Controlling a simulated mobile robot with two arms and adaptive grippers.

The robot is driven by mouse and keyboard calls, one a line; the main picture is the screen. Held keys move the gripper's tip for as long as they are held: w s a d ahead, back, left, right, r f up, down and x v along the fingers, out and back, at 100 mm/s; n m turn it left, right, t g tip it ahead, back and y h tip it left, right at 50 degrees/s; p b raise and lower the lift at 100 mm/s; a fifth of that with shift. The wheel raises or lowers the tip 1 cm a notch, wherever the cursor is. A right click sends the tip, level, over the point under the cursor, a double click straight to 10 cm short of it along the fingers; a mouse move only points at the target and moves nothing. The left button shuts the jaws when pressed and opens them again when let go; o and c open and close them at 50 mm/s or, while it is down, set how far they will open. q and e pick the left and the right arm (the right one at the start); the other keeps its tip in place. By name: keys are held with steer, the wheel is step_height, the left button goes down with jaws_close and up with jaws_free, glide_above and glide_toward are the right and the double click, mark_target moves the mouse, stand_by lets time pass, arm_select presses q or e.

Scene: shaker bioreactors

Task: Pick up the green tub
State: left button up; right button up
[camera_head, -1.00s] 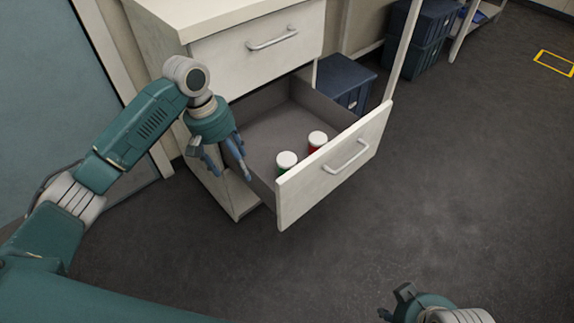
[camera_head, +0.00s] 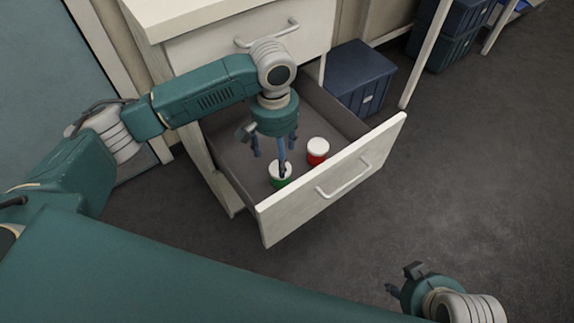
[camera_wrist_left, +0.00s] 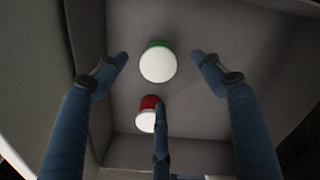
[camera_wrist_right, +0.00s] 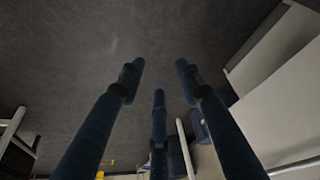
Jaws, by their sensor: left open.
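The green tub (camera_head: 281,181), with a white lid, stands in the open drawer near its front panel. In the left wrist view the green tub (camera_wrist_left: 158,63) shows between and beyond the spread fingers. My left gripper (camera_head: 274,158) is open and points down into the drawer, just above and behind the green tub; the fingers appear apart from it. One finger overlaps the lid in the head view. My right gripper (camera_head: 396,283) is far from the drawer, low at the right. Its fingers (camera_wrist_right: 160,80) are spread with nothing between them.
A red tub (camera_head: 317,152) with a white lid stands in the drawer right of the green one. The drawer front (camera_head: 300,205) with its handle rises close to both tubs. A blue crate (camera_head: 358,75) stands behind the drawer. The floor to the right is clear.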

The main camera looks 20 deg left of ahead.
mark_target(277, 170)
arm_select(q)
steer(key=f, duration=0.2)
steer(key=f+b, duration=0.1)
steer(key=f, duration=0.1)
steer(key=shift+s+a+f, duration=0.1)
steer(key=shift+s+f, duration=0.1)
steer(key=shift+f, duration=0.15)
steer(key=shift+f+b, duration=0.25)
steer(key=shift+b, duration=0.1)
steer(key=shift+w+d+f+b, duration=0.2)
steer(key=shift+f+b, duration=0.2)
steer(key=shift+f, duration=0.25)
steer(key=shift+w+d+f+b, duration=0.2)
steer(key=shift+f+b, duration=0.2)
steer(key=shift+f, duration=0.2)
step_height(277, 170, down, 2)
steer(key=shift+f+b, duration=0.15)
steer(key=shift+b, duration=0.35)
steer(key=shift+f, duration=0.1)
steer(key=c, duration=1.3)
arm_select(e)
steer(key=w+a+r+t+y, duration=0.1)
steer(key=w+a+r+t, duration=0.2)
steer(key=w+r+t, duration=0.3)
steer(key=w+a+r+t+y, duration=0.2)
steer(key=w+a+r+t, duration=0.2)
steer(key=w+r, duration=0.6)
steer(key=shift+w+r+n+t, duration=0.3)
steer(key=shift+w+r+t, duration=0.1)
steer(key=shift+w+t, duration=0.55)
